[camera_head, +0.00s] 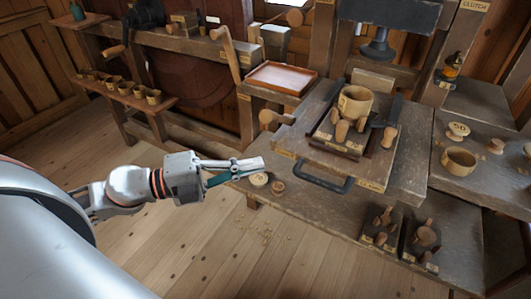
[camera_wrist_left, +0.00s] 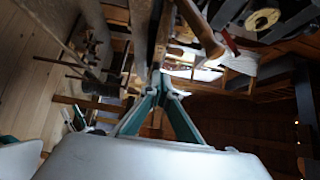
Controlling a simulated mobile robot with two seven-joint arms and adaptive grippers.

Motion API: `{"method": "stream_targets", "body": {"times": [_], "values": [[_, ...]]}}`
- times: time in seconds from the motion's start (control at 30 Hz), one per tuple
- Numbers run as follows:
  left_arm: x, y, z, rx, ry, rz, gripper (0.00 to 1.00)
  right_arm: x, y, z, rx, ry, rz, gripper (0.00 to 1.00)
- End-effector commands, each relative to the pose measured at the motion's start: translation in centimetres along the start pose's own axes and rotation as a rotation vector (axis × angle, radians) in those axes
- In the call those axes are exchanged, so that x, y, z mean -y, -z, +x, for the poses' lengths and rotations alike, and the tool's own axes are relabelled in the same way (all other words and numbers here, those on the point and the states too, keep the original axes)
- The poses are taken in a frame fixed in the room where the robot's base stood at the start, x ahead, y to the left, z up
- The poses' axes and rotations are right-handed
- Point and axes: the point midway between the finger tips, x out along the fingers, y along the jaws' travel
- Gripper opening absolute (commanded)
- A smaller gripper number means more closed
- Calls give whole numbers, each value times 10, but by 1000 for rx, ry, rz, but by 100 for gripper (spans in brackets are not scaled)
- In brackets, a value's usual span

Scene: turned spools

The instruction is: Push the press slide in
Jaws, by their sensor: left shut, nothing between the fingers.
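The press slide (camera_head: 345,163) is a wooden board with a black bar handle (camera_head: 312,172) on its near edge. It sits out in front of the press ram (camera_head: 379,48) on the workbench. On it stand a wooden cup (camera_head: 355,102), several pegs and a dark block. My left gripper (camera_head: 258,163) is shut and empty, to the left of the handle and apart from it, over the bench's left corner. Its closed fingertips (camera_wrist_left: 160,80) also show in the left wrist view, where the slide cannot be made out clearly. My right gripper is not in view.
A reddish tray (camera_head: 281,77) stands at the back left. A wooden bowl (camera_head: 459,161) stands on the right table.

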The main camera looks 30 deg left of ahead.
Motion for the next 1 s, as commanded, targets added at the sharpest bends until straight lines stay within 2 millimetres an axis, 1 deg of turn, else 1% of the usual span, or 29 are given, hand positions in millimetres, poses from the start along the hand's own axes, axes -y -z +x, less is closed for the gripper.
{"method": "stream_targets", "body": {"times": [0.1,0.4,0.63,0.8,1.0], "values": [[2,0,13,-1,1,6,0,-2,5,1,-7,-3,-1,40],[0,-21,32,1,0,4,0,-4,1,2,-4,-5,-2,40],[0,-28,39,1,-1,2,0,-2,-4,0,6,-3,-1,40],[0,-29,39,1,-1,1,0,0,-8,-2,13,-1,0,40],[0,-28,39,1,-1,1,0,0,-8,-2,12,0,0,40]]}}
